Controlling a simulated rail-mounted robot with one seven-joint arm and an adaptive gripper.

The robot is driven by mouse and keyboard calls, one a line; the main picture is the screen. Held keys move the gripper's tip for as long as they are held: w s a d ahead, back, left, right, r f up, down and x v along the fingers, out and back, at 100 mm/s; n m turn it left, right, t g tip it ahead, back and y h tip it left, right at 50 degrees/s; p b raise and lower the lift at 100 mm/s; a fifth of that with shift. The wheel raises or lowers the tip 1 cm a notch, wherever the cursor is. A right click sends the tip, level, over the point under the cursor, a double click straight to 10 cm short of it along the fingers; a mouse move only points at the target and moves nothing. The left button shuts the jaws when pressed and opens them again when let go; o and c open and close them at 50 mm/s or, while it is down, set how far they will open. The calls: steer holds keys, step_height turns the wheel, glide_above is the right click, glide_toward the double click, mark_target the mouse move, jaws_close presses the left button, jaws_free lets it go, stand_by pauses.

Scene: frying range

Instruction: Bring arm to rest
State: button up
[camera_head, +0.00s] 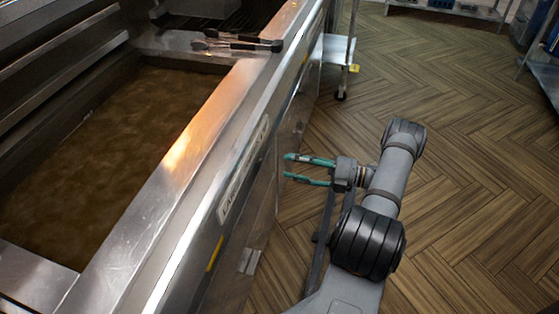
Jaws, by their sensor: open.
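My gripper (309,169) has two teal fingers that point left, toward the front panel of the frying range (232,180). The fingers are apart with nothing between them. In this view the fingertips lie close to the front panel; whether they touch it cannot be told. My arm is folded over the floor to the right of the range.
The range holds a wide vat of brown oil (110,140). Tongs or similar utensils (238,42) lie on its far ledge. A wheeled cart (341,60) stands beyond. The wooden floor (470,150) on the right is clear, with metal shelving (545,75) at the far right edge.

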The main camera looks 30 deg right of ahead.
mark_target(262, 157)
steer(key=shift+s+d, duration=0.3)
steer(key=shift+s, duration=0.05)
steer(key=x, duration=1.1)
steer(key=shift+w+a, duration=0.15)
steer(key=shift+a, duration=0.1)
steer(key=shift+w+a+r+m+p, duration=0.1)
steer(key=shift+w+m+p, duration=0.15)
steer(key=shift+m+p, duration=0.05)
steer(key=shift+v, duration=1.9)
